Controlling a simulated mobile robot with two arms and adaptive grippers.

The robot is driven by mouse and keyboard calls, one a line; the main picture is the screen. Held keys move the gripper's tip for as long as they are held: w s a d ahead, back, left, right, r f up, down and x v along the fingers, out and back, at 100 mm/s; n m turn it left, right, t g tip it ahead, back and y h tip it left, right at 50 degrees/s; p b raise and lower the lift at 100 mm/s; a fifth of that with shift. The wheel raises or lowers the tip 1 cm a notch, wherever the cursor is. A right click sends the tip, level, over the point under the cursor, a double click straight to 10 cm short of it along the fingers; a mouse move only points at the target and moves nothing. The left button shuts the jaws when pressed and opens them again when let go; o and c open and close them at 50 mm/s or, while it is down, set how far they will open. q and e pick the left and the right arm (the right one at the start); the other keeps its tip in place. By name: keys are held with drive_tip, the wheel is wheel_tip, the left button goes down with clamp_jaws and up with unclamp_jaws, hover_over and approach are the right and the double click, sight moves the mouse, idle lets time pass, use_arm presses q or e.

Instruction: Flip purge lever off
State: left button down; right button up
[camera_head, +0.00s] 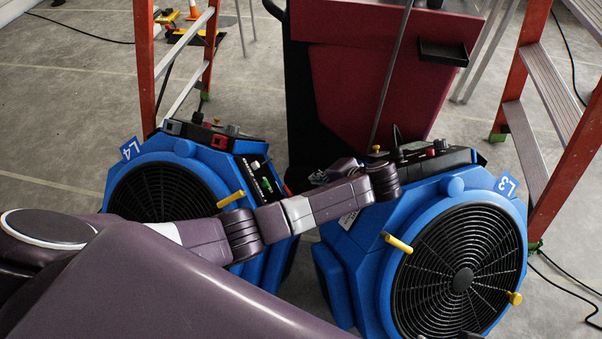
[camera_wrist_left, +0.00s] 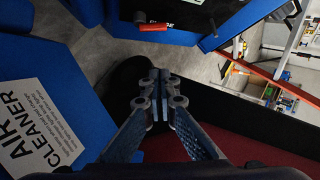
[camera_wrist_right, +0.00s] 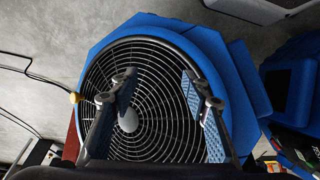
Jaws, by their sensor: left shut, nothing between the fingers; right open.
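A red lever (camera_wrist_left: 150,27) sticks out from the side of a blue air cleaner (camera_wrist_left: 185,12) at the top of the left wrist view. No readable label shows which lever is the purge lever. In the head view, a bit of red (camera_head: 287,189) shows on the side of the L4 unit (camera_head: 190,155), partly behind my left arm. My left gripper (camera_wrist_left: 155,88) is shut and empty, in the gap between the two units, apart from the lever. My right gripper (camera_wrist_right: 162,88) is open and empty before a round black fan grille (camera_wrist_right: 150,125).
The L3 unit (camera_head: 455,187) stands right of the gap, with yellow knobs on its front. A dark red bin (camera_head: 370,70) stands behind. Orange ladders (camera_head: 145,65) rise at left and right (camera_head: 570,150). Cables (camera_head: 560,275) lie on the concrete floor.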

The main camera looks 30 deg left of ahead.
sight(287, 193)
use_arm(q)
drive_tip(key=b+x, duration=0.4)
drive_tip(key=x, duration=0.6)
drive_tip(key=shift+s+a+r+p, duration=0.1)
drive_tip(key=shift+s+r+p, duration=0.15)
drive_tip(key=shift+s, duration=0.75)
drive_tip(key=shift+s+a+r+p, duration=0.1)
drive_tip(key=shift+s+r+p, duration=0.1)
drive_tip(key=shift+s, duration=0.85)
use_arm(e)
drive_tip(key=shift+w+a+r+t, duration=0.15)
drive_tip(key=shift+w+t, duration=0.2)
drive_tip(key=shift+w, duration=0.2)
drive_tip(key=shift+w+a+r+t, duration=0.1)
drive_tip(key=shift+w+a+t, duration=0.15)
drive_tip(key=shift+w, duration=0.3)
drive_tip(key=shift+w+a+r+t, duration=0.1)
drive_tip(key=shift+w+t, duration=0.3)
drive_tip(key=shift+w, duration=0.15)
drive_tip(key=shift+s+d, duration=0.1)
